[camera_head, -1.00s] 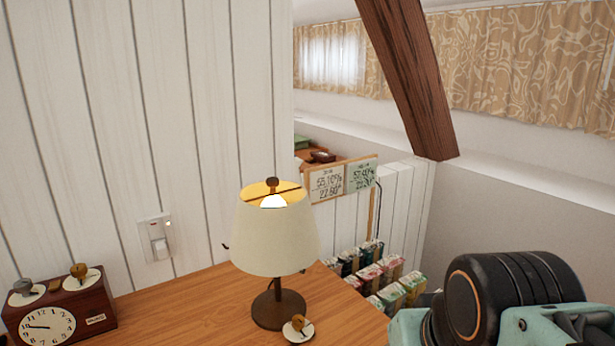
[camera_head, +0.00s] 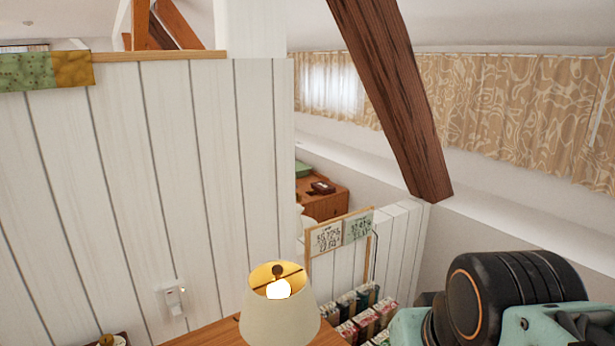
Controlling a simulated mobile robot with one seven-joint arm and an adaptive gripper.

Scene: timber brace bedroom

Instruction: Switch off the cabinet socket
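The socket (camera_head: 174,299) is a small white plate with a switch on the white plank wall (camera_head: 150,190), low and left of centre in the head view. It sits just above and behind the wooden cabinet top (camera_head: 205,335). Whether its switch is on or off is too small to tell. A lit table lamp (camera_head: 279,312) with a cream shade stands on the cabinet, right of the socket. Part of my arm, black and pale green, shows at the lower right, well apart from the socket. My gripper's fingers are not in view.
The top of a clock (camera_head: 112,340) shows at the bottom left edge. A slanted dark timber brace (camera_head: 390,95) crosses the upper right.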

